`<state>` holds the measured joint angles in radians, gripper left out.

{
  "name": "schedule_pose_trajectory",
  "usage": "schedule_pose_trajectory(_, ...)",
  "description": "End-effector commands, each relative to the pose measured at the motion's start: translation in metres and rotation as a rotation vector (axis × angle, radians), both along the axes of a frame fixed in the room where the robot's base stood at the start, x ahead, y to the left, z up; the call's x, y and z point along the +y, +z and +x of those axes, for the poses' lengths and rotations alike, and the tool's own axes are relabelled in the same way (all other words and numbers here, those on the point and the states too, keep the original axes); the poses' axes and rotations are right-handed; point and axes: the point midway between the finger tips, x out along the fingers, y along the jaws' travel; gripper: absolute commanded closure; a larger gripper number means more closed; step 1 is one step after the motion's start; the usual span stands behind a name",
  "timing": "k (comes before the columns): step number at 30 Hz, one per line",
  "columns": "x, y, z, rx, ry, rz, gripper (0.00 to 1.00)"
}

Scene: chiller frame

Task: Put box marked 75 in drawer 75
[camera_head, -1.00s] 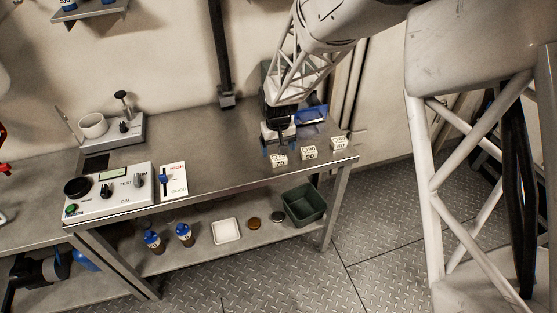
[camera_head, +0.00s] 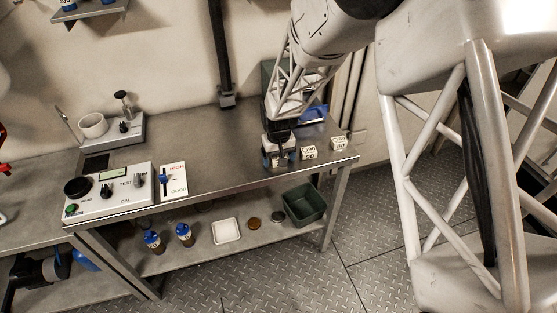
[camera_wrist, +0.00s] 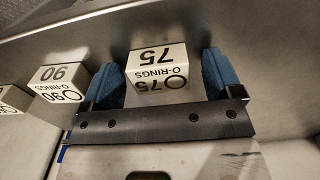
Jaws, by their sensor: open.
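The white box marked 75 (camera_wrist: 158,68), labelled O-RINGS, sits near the bench's front edge. In the wrist view the blue fingers of my gripper (camera_wrist: 160,76) are open, one on each side of the box, with a narrow gap at the right finger. Contact at the left finger is hard to tell. I cannot make out a drawer marked 75 in either view.
Box 90 (camera_head: 309,153) stands close to the right of box 75 in the head view, with another similar box (camera_head: 338,144) beyond it. A blue object (camera_head: 314,113) lies behind. A green bin (camera_head: 304,205) is on the lower shelf. The bench's middle is clear.

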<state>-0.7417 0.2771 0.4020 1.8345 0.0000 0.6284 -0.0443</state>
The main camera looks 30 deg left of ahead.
Motion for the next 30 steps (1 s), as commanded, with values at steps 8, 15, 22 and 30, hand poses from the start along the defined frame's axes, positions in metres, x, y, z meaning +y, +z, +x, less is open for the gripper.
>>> schedule_pose_trajectory(8, 0.0001, -0.0007, 0.0001, 0.000, 0.000, 0.000, 0.15)
schedule_pose_trajectory(15, 0.0001, -0.0005, 0.0001, 0.000, 0.000, 0.000, 0.15)
schedule_pose_trajectory(22, 0.0001, -0.0004, 0.0001, 0.000, 0.000, 0.000, 0.42)
schedule_pose_trajectory(30, 0.0001, -0.0004, 0.0001, 0.000, 0.000, 0.000, 0.72)
